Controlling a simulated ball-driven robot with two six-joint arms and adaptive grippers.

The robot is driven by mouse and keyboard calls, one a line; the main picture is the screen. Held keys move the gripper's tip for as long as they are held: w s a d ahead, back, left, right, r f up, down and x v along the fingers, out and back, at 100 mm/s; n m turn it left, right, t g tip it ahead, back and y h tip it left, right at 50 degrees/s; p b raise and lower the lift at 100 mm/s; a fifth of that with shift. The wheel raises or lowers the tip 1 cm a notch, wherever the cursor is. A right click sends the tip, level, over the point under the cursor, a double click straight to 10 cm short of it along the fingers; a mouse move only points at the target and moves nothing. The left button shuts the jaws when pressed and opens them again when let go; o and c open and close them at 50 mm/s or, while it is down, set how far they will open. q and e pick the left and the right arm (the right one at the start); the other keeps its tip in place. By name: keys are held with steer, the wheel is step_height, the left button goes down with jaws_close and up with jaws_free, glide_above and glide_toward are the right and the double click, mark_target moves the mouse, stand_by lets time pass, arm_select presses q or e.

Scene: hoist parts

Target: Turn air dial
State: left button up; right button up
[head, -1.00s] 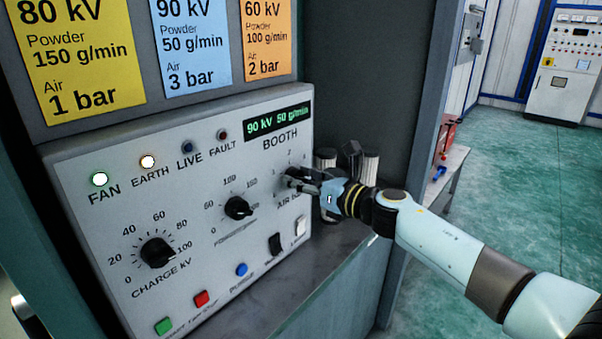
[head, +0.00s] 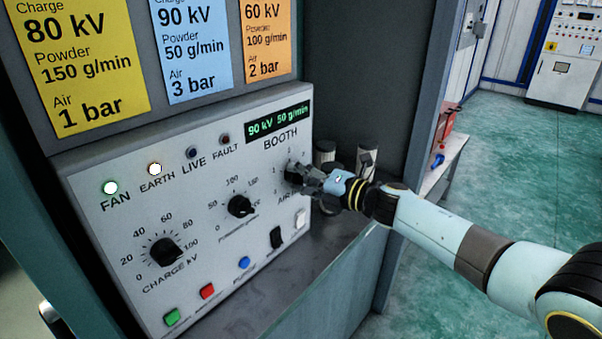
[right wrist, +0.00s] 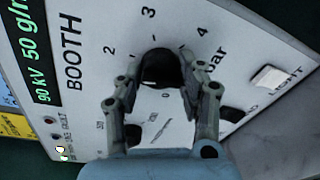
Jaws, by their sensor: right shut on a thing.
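The air dial (head: 293,173) is a black round knob at the right of the grey booth panel (head: 130,215). In the right wrist view the dial (right wrist: 161,67) stands between my fingertips, with 2, 3, 4 and "bar" printed around it. My right gripper (head: 305,178) is shut on the dial, one finger on each side; it also shows in the right wrist view (right wrist: 160,90). I cannot tell where the dial's pointer stands. The display (head: 278,122) reads 90 kV 50 g/min. My left gripper is not in view.
The charge knob (head: 165,251) and powder knob (head: 240,206) are left of the air dial. Below are green, red and blue buttons and two switches (head: 277,237). The blue card (head: 192,48) reads 90 kV, 50 g/min, 3 bar. Cylindrical parts (head: 366,160) stand behind my gripper.

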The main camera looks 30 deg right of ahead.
steer(key=m+y+p, duration=0.1)
steer(key=m, duration=0.5)
steer(key=shift+d, duration=0.1)
steer(key=m, duration=0.3)
steer(key=shift+y, duration=0.3)
steer(key=shift+f+m+t, duration=0.1)
steer(key=shift+m+t, duration=0.2)
steer(key=shift+m, duration=1.4)
steer(key=o, duration=1.2)
steer(key=shift+c, duration=0.2)
steer(key=shift+s+d, duration=0.1)
steer(key=v, duration=1.1)
steer(key=shift+s+d, duration=0.2)
steer(key=shift+s, duration=0.15)
steer(key=shift+f, duration=0.15)
